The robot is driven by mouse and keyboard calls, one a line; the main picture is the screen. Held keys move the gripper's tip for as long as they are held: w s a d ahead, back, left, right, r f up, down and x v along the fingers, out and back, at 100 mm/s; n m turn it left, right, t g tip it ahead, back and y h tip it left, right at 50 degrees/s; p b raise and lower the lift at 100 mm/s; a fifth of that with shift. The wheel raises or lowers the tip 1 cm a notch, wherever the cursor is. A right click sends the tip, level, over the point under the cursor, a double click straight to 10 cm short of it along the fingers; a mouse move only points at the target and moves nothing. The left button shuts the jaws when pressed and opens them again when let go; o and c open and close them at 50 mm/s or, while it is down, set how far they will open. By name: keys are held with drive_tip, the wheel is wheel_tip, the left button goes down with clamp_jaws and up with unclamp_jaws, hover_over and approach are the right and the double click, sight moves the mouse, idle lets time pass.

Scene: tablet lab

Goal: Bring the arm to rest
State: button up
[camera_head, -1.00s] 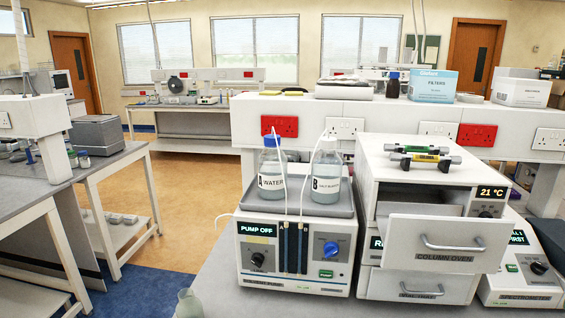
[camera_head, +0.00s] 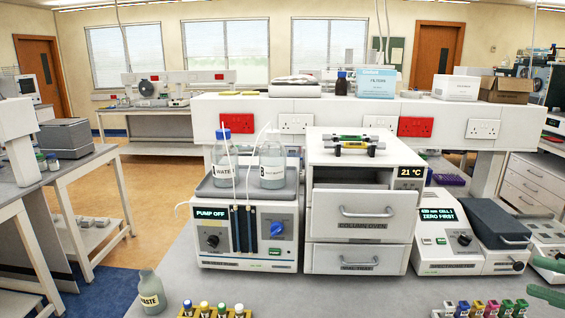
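My gripper is not visible in the head view, so I cannot see whether it is open or shut. Green rounded parts (camera_head: 545,292) reach in at the lower right edge; I cannot tell what they belong to. The column oven (camera_head: 365,160) stands mid-bench, its drawer (camera_head: 362,213) pulled out with a dark gap above it. Its display reads 21 °C. Two short columns (camera_head: 354,143) lie on top.
The pump (camera_head: 245,240), reading PUMP OFF, carries water bottle A (camera_head: 224,165) and bottle B (camera_head: 272,165). A waste bottle (camera_head: 151,293) and vial racks (camera_head: 485,309) stand at the front. The spectrometer (camera_head: 455,240) is at right. Grey bench (camera_head: 320,295) is clear between the racks.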

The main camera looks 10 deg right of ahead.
drive_tip(key=w+a+f+n+g+h, duration=0.2)
drive_tip(key=a+f+n, duration=0.2)
drive_tip(key=a, duration=0.5)
drive_tip(key=w+a+f+n+g+h, duration=0.3)
drive_tip(key=a+f+n, duration=0.2)
drive_tip(key=a, duration=0.4)
drive_tip(key=w+a+f+n+g+h, duration=0.3)
drive_tip(key=a+f+n, duration=0.1)
drive_tip(key=a+f, duration=0.3)
drive_tip(key=a, duration=0.2)
drive_tip(key=shift+a, duration=0.4)
drive_tip(key=shift+s+d, duration=0.1)
drive_tip(key=shift+d, duration=0.2)
